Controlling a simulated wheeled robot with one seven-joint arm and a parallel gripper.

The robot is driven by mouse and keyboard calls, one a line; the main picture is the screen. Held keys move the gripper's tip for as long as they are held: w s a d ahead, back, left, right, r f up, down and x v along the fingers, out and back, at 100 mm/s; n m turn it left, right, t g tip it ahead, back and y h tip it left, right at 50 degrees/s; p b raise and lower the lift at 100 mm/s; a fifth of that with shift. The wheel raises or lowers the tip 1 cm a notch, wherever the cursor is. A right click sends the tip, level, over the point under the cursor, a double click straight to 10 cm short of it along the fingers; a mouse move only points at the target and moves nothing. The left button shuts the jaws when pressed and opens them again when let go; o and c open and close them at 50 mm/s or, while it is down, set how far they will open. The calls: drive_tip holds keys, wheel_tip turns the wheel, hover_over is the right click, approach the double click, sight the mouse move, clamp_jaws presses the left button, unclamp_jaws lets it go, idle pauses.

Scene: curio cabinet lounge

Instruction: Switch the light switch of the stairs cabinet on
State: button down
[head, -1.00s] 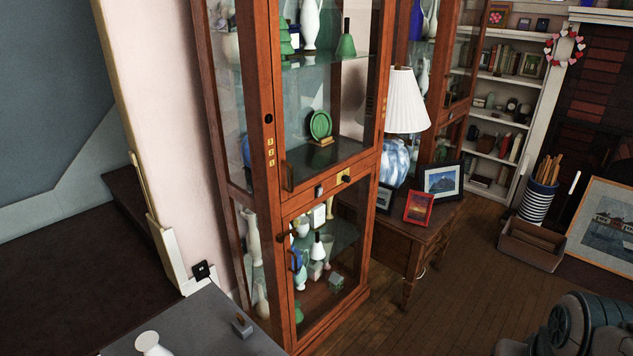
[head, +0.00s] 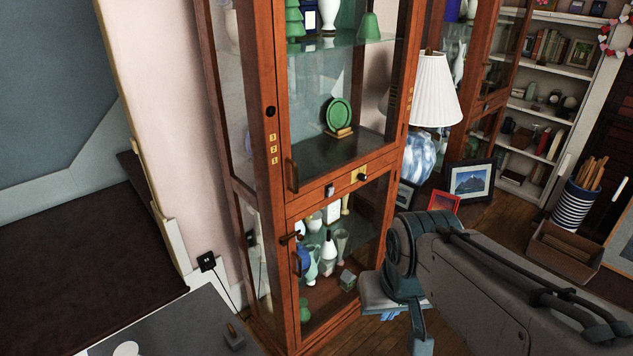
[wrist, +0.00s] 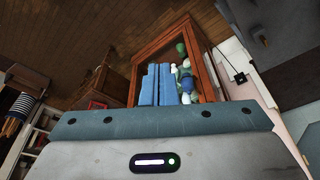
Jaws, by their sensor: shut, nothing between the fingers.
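The near wooden glass cabinet (head: 262,60) stands beside the dark steps at left; its lower part also shows, upside down, in the wrist view (wrist: 196,50). On its middle rail are a small dark-and-light switch-like fitting (head: 329,190) and a brass plate with a black knob (head: 362,177). A black round fitting (head: 270,111) sits on its left front post. I cannot tell for certain which is the light switch. My gripper (head: 390,314) is in front of and right of the lower door, below the rail. In the wrist view its blue fingers (wrist: 158,84) are together and empty.
A grey tabletop (head: 185,325) is at the lower left. Right of the cabinet stand a white-shaded lamp (head: 434,90), a mountain picture (head: 470,181) and a red frame (head: 443,201). A second cabinet (head: 490,70) is behind. Vases and ornaments fill the glass shelves.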

drive_tip(key=shift+s+d, duration=0.1)
drive_tip(key=n+t+y+b, duration=0.75)
drive_tip(key=t+y, duration=0.45)
drive_tip(key=t, duration=0.2)
approach(332, 190)
drive_tip(key=r+v, duration=0.1)
drive_tip(key=v, duration=0.6)
drive_tip(key=shift+s+d+f, duration=0.1)
drive_tip(key=shift+d+f, duration=0.05)
drive_tip(key=p+x, duration=0.1)
drive_tip(key=x, duration=0.6)
drive_tip(key=p+x, duration=0.1)
drive_tip(key=x, duration=0.6)
drive_tip(key=shift+f, duration=0.25)
